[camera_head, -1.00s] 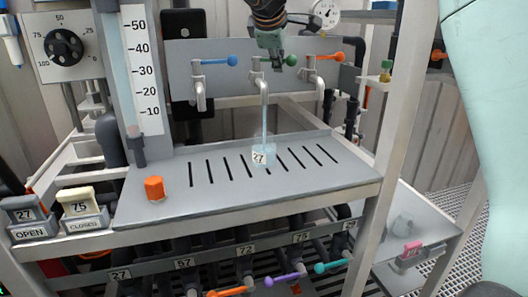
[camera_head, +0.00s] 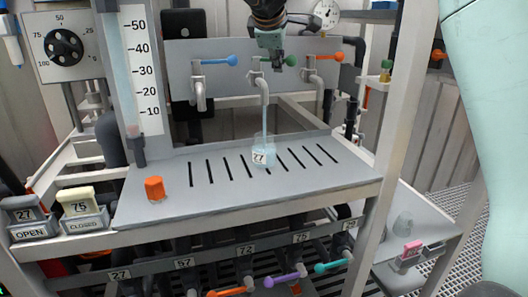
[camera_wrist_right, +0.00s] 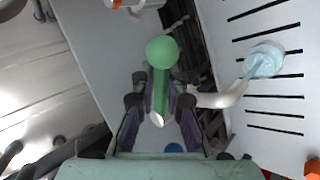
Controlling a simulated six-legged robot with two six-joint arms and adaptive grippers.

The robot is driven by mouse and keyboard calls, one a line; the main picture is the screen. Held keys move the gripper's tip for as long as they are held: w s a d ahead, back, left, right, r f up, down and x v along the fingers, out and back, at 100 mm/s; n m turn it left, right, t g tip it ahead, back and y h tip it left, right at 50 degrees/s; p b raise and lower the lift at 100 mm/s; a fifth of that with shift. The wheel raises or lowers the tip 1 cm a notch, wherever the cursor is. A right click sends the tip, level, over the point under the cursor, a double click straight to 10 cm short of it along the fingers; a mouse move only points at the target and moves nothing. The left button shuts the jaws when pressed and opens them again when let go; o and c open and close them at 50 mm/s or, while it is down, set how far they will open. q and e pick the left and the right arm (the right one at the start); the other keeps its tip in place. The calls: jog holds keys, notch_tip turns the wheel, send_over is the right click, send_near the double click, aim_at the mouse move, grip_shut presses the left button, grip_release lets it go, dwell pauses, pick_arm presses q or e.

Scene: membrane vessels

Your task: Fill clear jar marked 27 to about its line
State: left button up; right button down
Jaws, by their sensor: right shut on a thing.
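The clear jar marked 27 (camera_head: 264,152) stands upright on the slotted grey shelf (camera_head: 330,172), under the middle tap's spout (camera_head: 264,90). A thin stream of pale blue liquid runs from the spout into it. Pale blue liquid shows in the jar; I cannot make out its line. The jar also shows in the wrist view (camera_wrist_right: 264,60). My right gripper (camera_head: 277,56) is shut on the middle tap's green handle (camera_head: 290,61). In the wrist view, the green handle's knob (camera_wrist_right: 162,52) sticks out beyond the fingers (camera_wrist_right: 160,100). My left gripper is not in view.
A blue-handled tap (camera_head: 214,61) and an orange-handled tap (camera_head: 324,57) flank the middle one. An orange cap-like piece (camera_head: 155,188) stands on the shelf's left. A gauge column (camera_head: 143,70) rises behind it.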

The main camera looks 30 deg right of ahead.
jog(key=n+y+p, duration=0.1)
jog(key=p, duration=0.1)
jog(key=w+d+n+t+y+p, duration=0.1)
jog(key=n+p, duration=0.1)
jog(key=shift+w+n+t, duration=0.1)
jog(key=shift+n+t, duration=0.2)
jog(key=n+y+p, duration=0.1)
jog(key=p, duration=0.1)
jog(key=w+n+y+p, duration=0.1)
jog(key=n+y+p, duration=0.1)
jog(key=shift+w+d+r+t, duration=0.1)
jog(key=shift+w+d+t, duration=0.1)
jog(key=shift+t, duration=0.2)
jog(key=c, duration=1.3)
grip_release()
